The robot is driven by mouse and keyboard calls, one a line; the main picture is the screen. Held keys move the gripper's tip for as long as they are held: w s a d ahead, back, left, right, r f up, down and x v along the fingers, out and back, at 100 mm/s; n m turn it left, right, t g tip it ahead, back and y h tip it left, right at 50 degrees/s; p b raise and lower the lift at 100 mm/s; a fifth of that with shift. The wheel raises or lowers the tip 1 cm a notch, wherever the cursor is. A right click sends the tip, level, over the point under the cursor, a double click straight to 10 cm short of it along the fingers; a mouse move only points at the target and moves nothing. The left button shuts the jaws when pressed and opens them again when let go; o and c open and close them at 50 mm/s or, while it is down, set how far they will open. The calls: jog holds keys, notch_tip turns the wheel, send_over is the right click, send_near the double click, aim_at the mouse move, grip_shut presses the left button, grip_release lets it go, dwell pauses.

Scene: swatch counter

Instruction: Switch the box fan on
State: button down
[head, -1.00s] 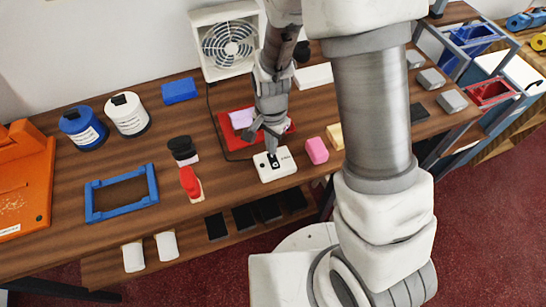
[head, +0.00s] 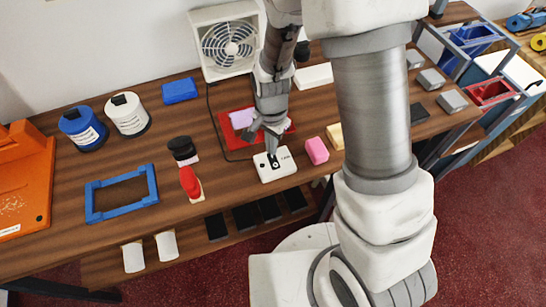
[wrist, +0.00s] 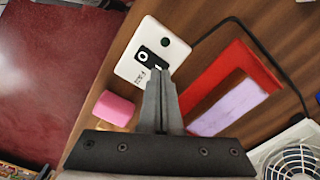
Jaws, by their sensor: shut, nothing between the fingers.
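The box fan (head: 229,47) is white with a grey grille and stands at the back of the counter against the wall. Its corner also shows in the wrist view (wrist: 296,158). A white switch box (head: 283,168) lies near the counter's front edge, and a dark cord runs behind it toward the fan. In the wrist view the switch box (wrist: 135,72) has a black rocker plate (wrist: 150,61) and a dark round spot. My gripper (head: 271,156) is shut and empty, pointing down with its fingertips over the rocker plate. The fingertips hide part of the plate; I cannot tell whether they touch it.
A red tray (head: 229,120) with a lilac block lies just behind the switch box. A pink block (head: 317,151) sits close on its right. A red-handled stamp (head: 190,182) and a blue frame (head: 121,193) are to the left, with bare wood between.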

jog(key=shift+f+b, duration=0.85)
jog(key=shift+f, duration=0.15)
dwell(0.8)
jog(key=shift+r, duration=0.2)
jog(key=shift+r+p, duration=2.85)
jog(key=shift+r, duration=0.55)
jog(key=shift+r, duration=0.1)
jog(key=s+d+r+n+t, duration=0.2)
jog(key=s+d+r+n, duration=0.1)
jog(key=r, duration=0.6)
jog(key=s+d+r+n+t, duration=0.1)
jog(key=s+d+r+n, duration=0.2)
jog(key=r, duration=0.6)
jog(key=s+d+r+n+t, duration=0.2)
jog(key=s+d+r, duration=0.2)
jog(key=r, duration=0.5)
jog(key=shift+s+d+n+t, duration=0.3)
jog(key=shift+s+n, duration=0.1)
jog(key=shift+s, duration=0.8)
